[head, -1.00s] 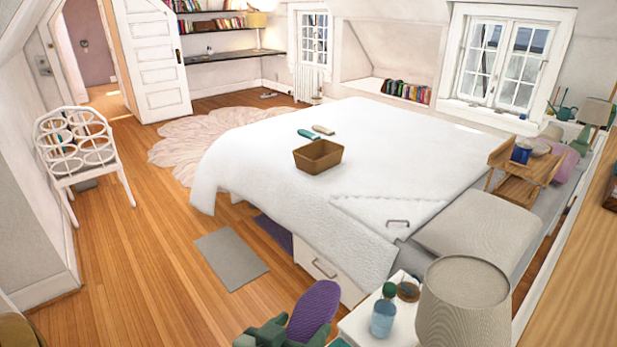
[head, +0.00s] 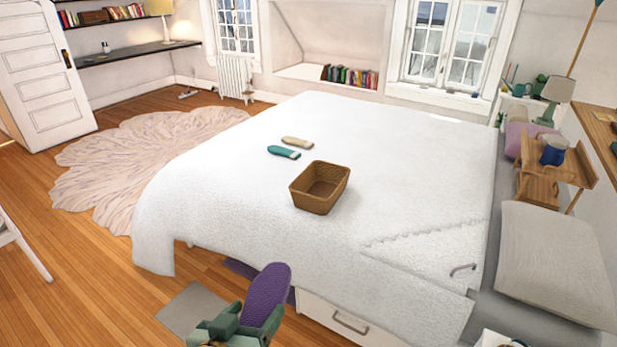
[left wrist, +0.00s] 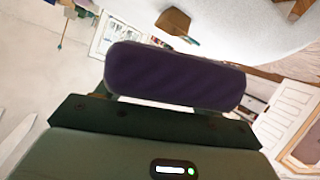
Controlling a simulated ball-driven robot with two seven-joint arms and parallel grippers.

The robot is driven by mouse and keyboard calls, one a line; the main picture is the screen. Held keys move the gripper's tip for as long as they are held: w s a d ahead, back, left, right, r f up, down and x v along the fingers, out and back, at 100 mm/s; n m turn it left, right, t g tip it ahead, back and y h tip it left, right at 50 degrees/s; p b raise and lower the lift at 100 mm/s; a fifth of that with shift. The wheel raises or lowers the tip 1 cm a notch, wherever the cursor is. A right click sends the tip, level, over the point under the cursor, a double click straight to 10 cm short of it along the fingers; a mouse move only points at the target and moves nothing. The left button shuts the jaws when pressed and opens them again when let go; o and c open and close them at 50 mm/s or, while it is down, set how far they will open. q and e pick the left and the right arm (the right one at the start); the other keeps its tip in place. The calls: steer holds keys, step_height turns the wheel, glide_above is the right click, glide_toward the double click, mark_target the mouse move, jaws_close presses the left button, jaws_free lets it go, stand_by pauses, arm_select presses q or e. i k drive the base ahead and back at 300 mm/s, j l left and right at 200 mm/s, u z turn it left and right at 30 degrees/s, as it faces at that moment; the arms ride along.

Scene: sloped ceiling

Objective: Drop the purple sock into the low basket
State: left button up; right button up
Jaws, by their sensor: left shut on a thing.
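The purple sock (head: 266,294) is held upright in my left gripper (head: 240,325), low in front of the bed's near side in the head view. In the left wrist view the sock (left wrist: 175,76) lies across the shut jaws of the gripper (left wrist: 155,112). The low basket (head: 320,188) is brown, open-topped and looks empty; it stands on the white bed, beyond and to the right of the sock. It also shows small in the left wrist view (left wrist: 173,21). My right gripper is not in view.
A teal sock (head: 284,152) and a beige sock (head: 297,142) lie on the bed (head: 420,150) behind the basket. A grey mat (head: 190,312) lies on the floor.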

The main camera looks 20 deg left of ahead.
mark_target(317, 195)
steer(key=i+j, duration=0.25)
steer(key=i, duration=0.2)
steer(key=i+j+z, duration=0.1)
steer(key=i+j, duration=0.2)
steer(key=i, duration=0.15)
steer(key=i+j, duration=0.3)
steer(key=i, duration=0.15)
steer(key=i+l, duration=0.15)
steer(key=i, duration=0.35)
steer(key=z, duration=0.05)
